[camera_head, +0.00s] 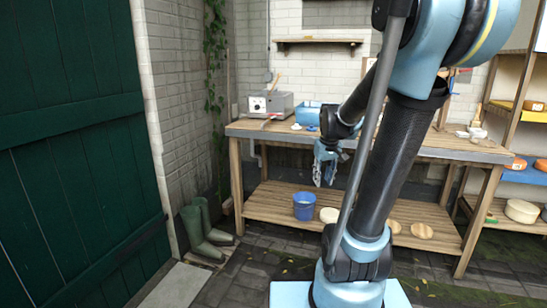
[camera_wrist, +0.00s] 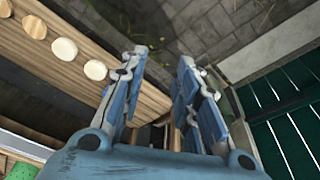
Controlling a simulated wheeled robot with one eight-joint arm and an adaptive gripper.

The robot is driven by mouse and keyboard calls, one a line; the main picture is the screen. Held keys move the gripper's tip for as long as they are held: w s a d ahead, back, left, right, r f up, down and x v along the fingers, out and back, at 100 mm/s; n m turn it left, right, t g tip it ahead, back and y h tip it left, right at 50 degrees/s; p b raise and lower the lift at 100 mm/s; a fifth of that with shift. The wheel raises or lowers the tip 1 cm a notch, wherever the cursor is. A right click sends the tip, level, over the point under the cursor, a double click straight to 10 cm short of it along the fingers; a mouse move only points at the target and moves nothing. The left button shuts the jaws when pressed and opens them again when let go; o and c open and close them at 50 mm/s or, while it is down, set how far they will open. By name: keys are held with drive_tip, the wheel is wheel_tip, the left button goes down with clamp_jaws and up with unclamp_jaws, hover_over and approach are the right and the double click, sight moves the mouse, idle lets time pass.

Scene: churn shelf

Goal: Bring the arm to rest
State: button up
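My gripper (camera_head: 325,172) hangs in front of the wooden workbench (camera_head: 375,147) in the head view, fingers pointing down. In the wrist view my gripper (camera_wrist: 162,62) shows its two blue fingers apart, with nothing between them. The arm rises from its base in the head view and bends over to the bench side. Part of the bench is hidden behind the arm.
A blue bucket (camera_head: 304,208) and several pale round pieces sit on the bench's lower shelf (camera_head: 270,203). A grey appliance (camera_head: 270,103) and a blue bin (camera_head: 308,112) stand on top. Green boots (camera_head: 200,233) stand by the green door (camera_head: 75,150). Paving lies between.

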drive_tip(key=s+f+m, duration=0.1)
drive_tip(key=s+f, duration=0.2)
drive_tip(key=s, duration=0.7)
drive_tip(key=s+f+m, duration=0.1)
drive_tip(key=s+f, duration=0.2)
drive_tip(key=s, duration=0.7)
drive_tip(key=shift+d+f, duration=0.3)
drive_tip(key=shift+f, duration=0.05)
drive_tip(key=shift+s, duration=0.1)
